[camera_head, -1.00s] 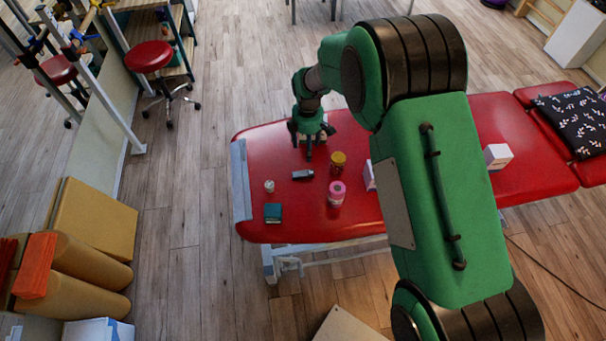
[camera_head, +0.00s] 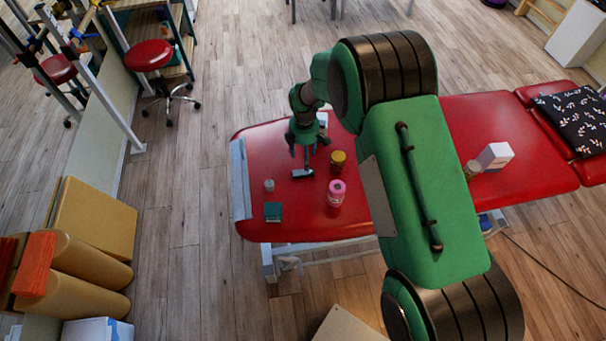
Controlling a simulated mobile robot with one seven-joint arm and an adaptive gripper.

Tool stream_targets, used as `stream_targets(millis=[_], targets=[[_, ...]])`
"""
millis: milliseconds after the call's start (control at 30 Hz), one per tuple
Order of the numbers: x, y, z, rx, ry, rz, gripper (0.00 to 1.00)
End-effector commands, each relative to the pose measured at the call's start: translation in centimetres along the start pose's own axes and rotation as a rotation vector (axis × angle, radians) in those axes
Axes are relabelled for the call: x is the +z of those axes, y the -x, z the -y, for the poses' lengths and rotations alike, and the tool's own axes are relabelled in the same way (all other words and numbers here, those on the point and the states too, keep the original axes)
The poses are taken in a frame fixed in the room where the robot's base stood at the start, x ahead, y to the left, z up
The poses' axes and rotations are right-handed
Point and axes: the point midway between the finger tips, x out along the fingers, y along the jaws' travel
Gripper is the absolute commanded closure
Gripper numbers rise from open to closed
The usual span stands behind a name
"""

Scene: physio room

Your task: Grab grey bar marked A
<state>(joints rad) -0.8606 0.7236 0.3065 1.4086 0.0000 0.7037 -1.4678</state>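A small grey bar (camera_head: 301,174) lies on the red treatment table, near its left end. No letter can be read on it at this size. My gripper (camera_head: 302,158) points down just behind the bar, with one dark finger close to the bar's far side in the picture. The fingers are spread apart and nothing shows between them. I cannot tell whether the finger touches the bar or is above it.
On the red table (camera_head: 270,217) stand a pink container (camera_head: 336,194), a brown jar with a yellow lid (camera_head: 338,161), a small whitish jar (camera_head: 269,185) and a teal box (camera_head: 273,212). A white box (camera_head: 494,156) stands right of my arm. Red surface is clear around the bar's left.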

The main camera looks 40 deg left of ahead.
Motion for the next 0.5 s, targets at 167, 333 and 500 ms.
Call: stream_targets(millis=[167,333,500], targets=[[0.0,-2.5,0.0,-0.001,0.000,0.000,0.41],[0.0,-3.4,0.0,0.000,0.000,0.000,0.41],[0.0,-3.5,0.0,0.001,0.000,0.000,0.41]])
